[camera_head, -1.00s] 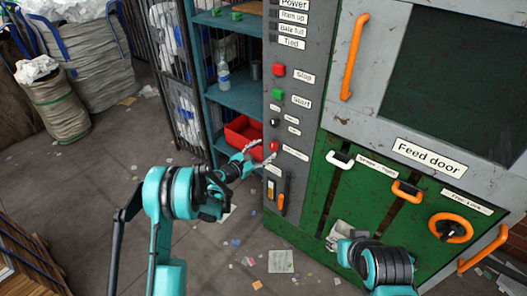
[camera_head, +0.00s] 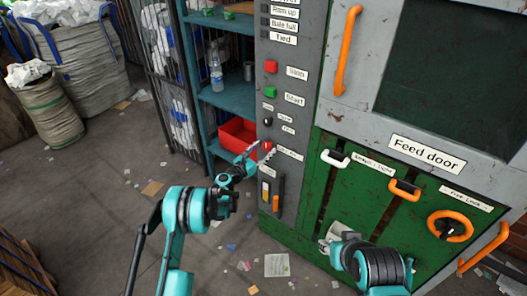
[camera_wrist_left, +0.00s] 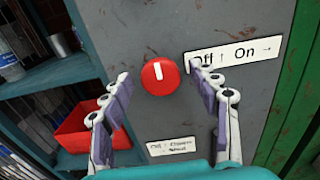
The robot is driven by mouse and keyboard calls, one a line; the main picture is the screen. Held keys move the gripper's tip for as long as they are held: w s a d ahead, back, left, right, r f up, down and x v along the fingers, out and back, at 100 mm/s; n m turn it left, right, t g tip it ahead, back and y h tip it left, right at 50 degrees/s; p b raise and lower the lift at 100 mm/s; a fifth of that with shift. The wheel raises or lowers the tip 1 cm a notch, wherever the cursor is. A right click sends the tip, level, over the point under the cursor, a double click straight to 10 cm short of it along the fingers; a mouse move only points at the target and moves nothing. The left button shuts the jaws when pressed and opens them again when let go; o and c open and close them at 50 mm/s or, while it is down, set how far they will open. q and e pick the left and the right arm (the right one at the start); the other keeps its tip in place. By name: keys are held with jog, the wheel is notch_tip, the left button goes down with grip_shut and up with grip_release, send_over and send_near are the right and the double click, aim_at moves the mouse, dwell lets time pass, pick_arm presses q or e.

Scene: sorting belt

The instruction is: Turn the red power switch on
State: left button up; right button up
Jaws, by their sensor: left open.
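The red power switch (camera_head: 267,144) is a round knob on the grey panel, beside a label. In the left wrist view the red knob (camera_wrist_left: 159,75) has a white mark pointing up, and the label (camera_wrist_left: 236,54) to its right reads "Off ↑ On →". My left gripper (camera_head: 257,151) is at the panel just by the knob. In the left wrist view its two fingers (camera_wrist_left: 161,83) are spread open, one on each side of the knob, with gaps and no visible contact. My right gripper (camera_head: 325,243) is low before the green door; its jaws are too small to judge.
Red Stop (camera_head: 271,67) and green Start (camera_head: 270,93) buttons sit above the knob. An orange lever (camera_head: 278,193) is below it. A shelf with a red bin (camera_head: 238,136) and a bottle (camera_head: 216,75) stands left. Orange handles stick out at right. The left floor is mostly open.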

pick_arm(q)
jog(key=c, duration=1.1)
jog(key=shift+c, duration=0.2)
jog(key=shift+m, duration=0.4)
jog(key=m, duration=0.3)
jog(key=shift+d+m, duration=0.1)
jog(key=shift+m, duration=0.3)
jog(key=m, duration=0.4)
jog(key=shift+s, duration=0.1)
jog(key=m, duration=0.5)
jog(key=shift+d+f, duration=0.1)
jog(key=m, duration=0.4)
jog(key=shift+f, duration=0.1)
jog(key=shift+m, duration=0.3)
